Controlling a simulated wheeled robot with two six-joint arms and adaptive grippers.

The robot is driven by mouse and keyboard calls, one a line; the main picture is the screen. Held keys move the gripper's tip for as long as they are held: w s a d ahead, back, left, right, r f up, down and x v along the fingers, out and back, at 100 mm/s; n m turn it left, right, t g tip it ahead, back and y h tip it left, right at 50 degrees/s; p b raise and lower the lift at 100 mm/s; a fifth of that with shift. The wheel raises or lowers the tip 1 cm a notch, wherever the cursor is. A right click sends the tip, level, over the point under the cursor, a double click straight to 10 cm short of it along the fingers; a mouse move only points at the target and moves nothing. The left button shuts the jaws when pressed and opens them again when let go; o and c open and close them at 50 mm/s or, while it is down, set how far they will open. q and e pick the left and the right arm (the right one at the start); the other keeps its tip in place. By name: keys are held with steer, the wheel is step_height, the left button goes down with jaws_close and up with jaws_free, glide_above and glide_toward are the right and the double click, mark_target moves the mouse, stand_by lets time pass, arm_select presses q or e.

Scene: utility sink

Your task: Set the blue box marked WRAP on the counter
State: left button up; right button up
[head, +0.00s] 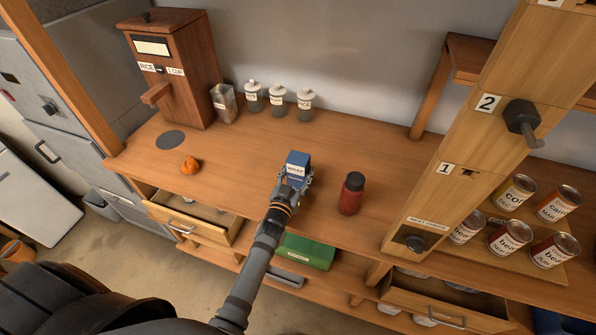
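The blue box marked WRAP (298,160) is at the middle of the wooden counter (250,165) in the head view, with its label facing up toward me. My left gripper (295,178) reaches in from the lower left, with its fingers on either side of the box's near part, and appears shut on it. The gripper hides the box's lower end. I cannot tell whether the box touches the counter or is held just above it. My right gripper is not in view.
A dark red bottle (351,194) stands close to the right of the box. Behind are several small jars (277,101) and a rice dispenser (175,70). An orange object (190,165) lies left. A can rack (465,150) stands right. An open drawer (195,218) juts out below.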

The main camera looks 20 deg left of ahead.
arm_select(q)
steer(key=o, duration=0.9)
steer(key=shift+f, duration=0.15)
steer(key=o, duration=0.4)
steer(key=shift+s, duration=0.1)
steer(key=shift+o, duration=0.2)
steer(key=shift+f, duration=0.1)
steer(key=shift+r+p, duration=0.75)
steer(key=s+p, duration=0.3)
steer(key=s, duration=0.8)
steer(key=shift+s+a, duration=0.15)
steer(key=shift+s, duration=0.25)
